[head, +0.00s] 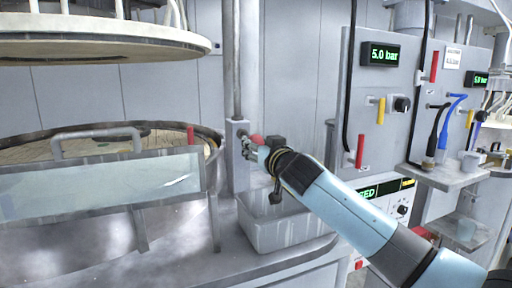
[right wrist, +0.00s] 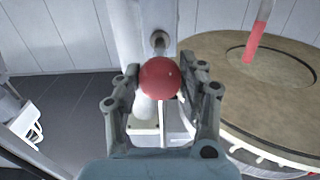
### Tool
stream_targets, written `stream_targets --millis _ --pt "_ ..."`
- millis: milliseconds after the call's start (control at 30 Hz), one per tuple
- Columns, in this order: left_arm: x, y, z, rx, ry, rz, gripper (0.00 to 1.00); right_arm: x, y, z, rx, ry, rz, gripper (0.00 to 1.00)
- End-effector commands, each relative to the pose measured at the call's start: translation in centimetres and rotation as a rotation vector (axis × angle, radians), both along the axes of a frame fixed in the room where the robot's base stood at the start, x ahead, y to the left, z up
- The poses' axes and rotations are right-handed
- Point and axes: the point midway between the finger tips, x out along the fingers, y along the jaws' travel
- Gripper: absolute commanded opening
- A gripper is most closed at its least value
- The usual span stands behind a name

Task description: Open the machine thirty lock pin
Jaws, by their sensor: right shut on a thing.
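The lock pin has a red ball knob (right wrist: 160,78), seen in the right wrist view at the front of a grey upright column. The knob also shows in the head view (head: 257,139), beside the grey block (head: 237,155) at the column's foot. My right gripper (right wrist: 160,84) has its two fingers on either side of the knob and is shut on it. In the head view my right gripper (head: 262,150) reaches in from the right and partly covers the knob. How far the pin sits in the block cannot be seen. My left gripper is not in view.
A grey bin (head: 285,232) stands just below my right gripper. A round platen basin with a clear guard (head: 100,187) lies to the left, and a raised disc (head: 95,40) hangs above it. A panel with hoses and a 5.0 bar display (head: 381,55) stands at the right.

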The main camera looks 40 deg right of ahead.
Motion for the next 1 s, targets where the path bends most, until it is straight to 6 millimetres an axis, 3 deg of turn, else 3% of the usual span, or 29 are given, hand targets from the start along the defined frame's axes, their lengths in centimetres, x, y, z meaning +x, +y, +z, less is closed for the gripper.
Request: stream_targets --millis 100,133,300,667,1000 --pt "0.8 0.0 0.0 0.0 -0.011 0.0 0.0 0.0 0.0 -0.2 0.003 0.004 -0.001 0.0" --pt "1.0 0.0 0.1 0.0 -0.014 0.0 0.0 0.0 0.0 -0.2 0.003 0.004 -0.001 0.43" --pt "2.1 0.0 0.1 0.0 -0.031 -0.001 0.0 0.0 0.0 -0.1 0.003 0.003 -0.001 0.64" --pt "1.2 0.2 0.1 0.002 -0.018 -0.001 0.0 -0.7 0.1 -0.1 0.002 0.003 -0.001 0.64" --pt "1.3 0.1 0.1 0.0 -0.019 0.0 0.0 -7.6 1.8 -0.2 0.001 0.005 0.001 0.64"
